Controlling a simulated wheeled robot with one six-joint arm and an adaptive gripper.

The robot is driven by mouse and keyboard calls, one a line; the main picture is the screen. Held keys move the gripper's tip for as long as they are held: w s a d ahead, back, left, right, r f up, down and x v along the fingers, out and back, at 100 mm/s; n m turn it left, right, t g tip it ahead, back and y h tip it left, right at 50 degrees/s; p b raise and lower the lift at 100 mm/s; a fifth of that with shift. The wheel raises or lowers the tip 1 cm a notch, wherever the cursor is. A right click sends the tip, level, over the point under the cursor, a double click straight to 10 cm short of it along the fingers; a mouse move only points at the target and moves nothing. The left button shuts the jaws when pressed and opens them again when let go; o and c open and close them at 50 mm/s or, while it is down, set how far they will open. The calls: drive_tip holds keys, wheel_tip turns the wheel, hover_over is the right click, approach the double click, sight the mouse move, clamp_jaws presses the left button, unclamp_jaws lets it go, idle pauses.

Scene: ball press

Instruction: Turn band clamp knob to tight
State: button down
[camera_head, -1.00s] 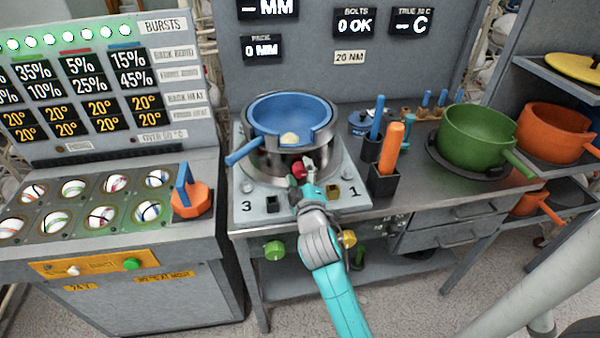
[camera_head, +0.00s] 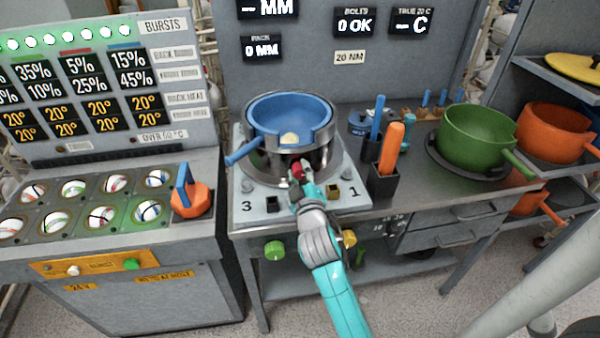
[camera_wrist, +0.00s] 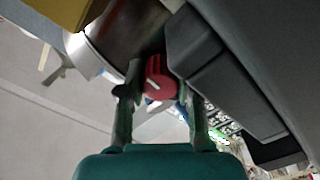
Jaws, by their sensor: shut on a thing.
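The red band clamp knob (camera_head: 298,169) sits at the front of the metal band around the blue pot (camera_head: 292,115). In the wrist view the knob (camera_wrist: 160,78) shows a pale line on its face, tilted in the picture. My gripper (camera_head: 300,173) reaches it from the front. In the wrist view my gripper (camera_wrist: 160,90) has one finger on each side of the knob and is shut on it. The fingers hide part of the knob's sides. The metal band (camera_head: 318,158) shows behind the knob.
The pot stands on a plate (camera_head: 250,212) marked 3 and 1. To the right are a black holder (camera_head: 384,185) with an orange handle (camera_head: 391,145) and a green pot (camera_head: 475,138).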

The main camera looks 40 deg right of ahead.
drive_tip(key=c, duration=0.8)
unclamp_jaws()
drive_tip(key=shift+o, duration=0.2)
drive_tip(key=v, duration=1.2)
